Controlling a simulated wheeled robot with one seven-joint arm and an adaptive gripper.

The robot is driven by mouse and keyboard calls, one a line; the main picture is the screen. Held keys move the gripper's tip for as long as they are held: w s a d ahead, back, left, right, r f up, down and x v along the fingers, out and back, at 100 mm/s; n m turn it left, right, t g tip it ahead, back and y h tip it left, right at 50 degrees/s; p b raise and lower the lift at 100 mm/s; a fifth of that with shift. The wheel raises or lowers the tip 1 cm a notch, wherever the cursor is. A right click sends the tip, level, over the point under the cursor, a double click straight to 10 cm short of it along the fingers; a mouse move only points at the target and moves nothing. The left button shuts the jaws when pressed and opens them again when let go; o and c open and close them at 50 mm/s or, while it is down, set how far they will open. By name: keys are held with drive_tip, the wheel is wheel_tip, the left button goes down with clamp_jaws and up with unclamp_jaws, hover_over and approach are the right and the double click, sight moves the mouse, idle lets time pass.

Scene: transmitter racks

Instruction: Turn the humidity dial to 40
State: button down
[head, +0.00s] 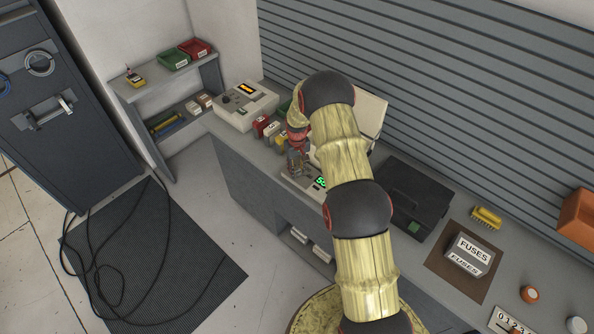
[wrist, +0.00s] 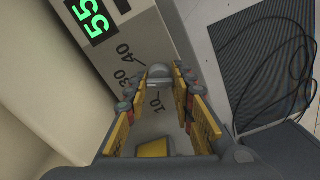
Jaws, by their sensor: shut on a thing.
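The humidity unit is a pale box (head: 293,184) on the bench with a green lit display (head: 321,183); in the wrist view the display (wrist: 90,17) reads 55. On the same face is a grey dial (wrist: 159,71) with printed marks; I can read 10, 30 and 40 beside it. My gripper (wrist: 158,88) has its two fingers on either side of the dial and is shut on it. In the head view my gripper (head: 297,160) is at the unit, partly hidden by my arm. Which mark the dial points to cannot be told.
A beige instrument (head: 245,105) and small red, white and yellow items stand left of my gripper. A black case (head: 402,195), a fuse box (head: 469,256) and a yellow brush (head: 486,216) lie to the right. Cables and a dark mat (head: 150,262) are on the floor.

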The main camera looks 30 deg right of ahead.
sight(297, 170)
drive_tip(key=m+b, duration=0.2)
drive_tip(key=shift+f+m, duration=0.1)
drive_tip(key=shift+m, duration=0.3)
drive_tip(key=shift+w+m+b, duration=0.1)
drive_tip(key=shift+m+b, duration=1.35)
drive_tip(key=shift+m, duration=0.75)
drive_tip(key=c, duration=1.5)
unclamp_jaws()
drive_tip(key=shift+r, duration=0.2)
wheel_tip(297, 170, up, 12)
drive_tip(key=shift+f, duration=0.1)
